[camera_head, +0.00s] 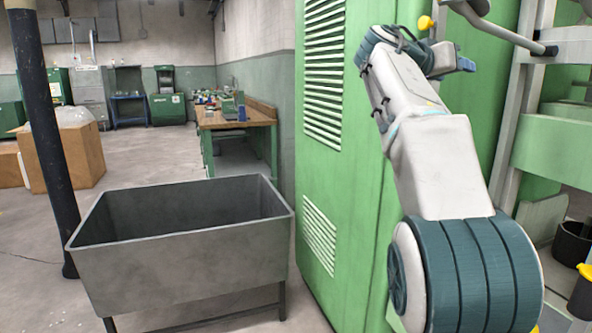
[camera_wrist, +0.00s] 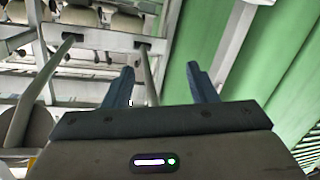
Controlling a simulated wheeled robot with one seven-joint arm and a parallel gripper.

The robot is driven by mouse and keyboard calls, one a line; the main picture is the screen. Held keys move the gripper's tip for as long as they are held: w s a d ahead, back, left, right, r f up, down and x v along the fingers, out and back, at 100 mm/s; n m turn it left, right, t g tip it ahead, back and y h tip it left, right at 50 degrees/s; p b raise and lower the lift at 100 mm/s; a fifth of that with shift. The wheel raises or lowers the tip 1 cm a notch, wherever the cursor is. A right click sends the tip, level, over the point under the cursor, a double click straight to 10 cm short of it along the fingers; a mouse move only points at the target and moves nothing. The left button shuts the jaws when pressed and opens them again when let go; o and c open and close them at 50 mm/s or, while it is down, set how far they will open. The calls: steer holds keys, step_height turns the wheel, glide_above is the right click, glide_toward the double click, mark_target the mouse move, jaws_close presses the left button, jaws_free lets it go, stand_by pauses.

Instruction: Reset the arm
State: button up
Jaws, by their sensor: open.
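My arm is raised at the right of the head view, in front of a green machine cabinet (camera_head: 340,130). My gripper (camera_head: 466,64) is at the arm's upper end, near the machine's metal frame, and shows only small there. In the wrist view my gripper (camera_wrist: 160,82) has its two blue fingers apart with nothing between them. Behind the fingers are the machine's rails and green panels. I cannot tell the exact gap between the gripper and the frame.
A grey metal bin (camera_head: 180,265) on legs stands at the front left, with a dark pole (camera_head: 45,130) beside it. A workbench (camera_head: 236,119) with small items stands farther back. Cardboard boxes (camera_head: 75,155) are at the far left. Open floor lies between them.

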steer(key=s+a+f+n+g+y+p, duration=0.1)
steer(key=s+a+f+n+y+p, duration=0.2)
steer(key=f, duration=0.4)
steer(key=s+a+f+n+g+y+p, duration=0.1)
steer(key=s+f+n+y+p, duration=0.1)
steer(key=s+f+y+p, duration=0.4)
steer(key=s+a+f+n+g+y+p, duration=0.1)
steer(key=s+a+f+p, duration=0.1)
steer(key=s+a+f, duration=0.2)
steer(key=s+a+f+n+g+y+p, duration=0.1)
steer(key=s+a+f+y+p, duration=0.1)
steer(key=s+a+f, duration=0.2)
steer(key=s+a+f+n+g+y+p, duration=0.1)
steer(key=s+a+f+y+p, duration=0.1)
steer(key=s+f, duration=0.7)
steer(key=s+a+p, duration=0.1)
steer(key=s+a, duration=0.1)
steer(key=s, duration=0.3)
steer(key=shift+g, duration=0.4)
steer(key=shift+s, duration=0.1)
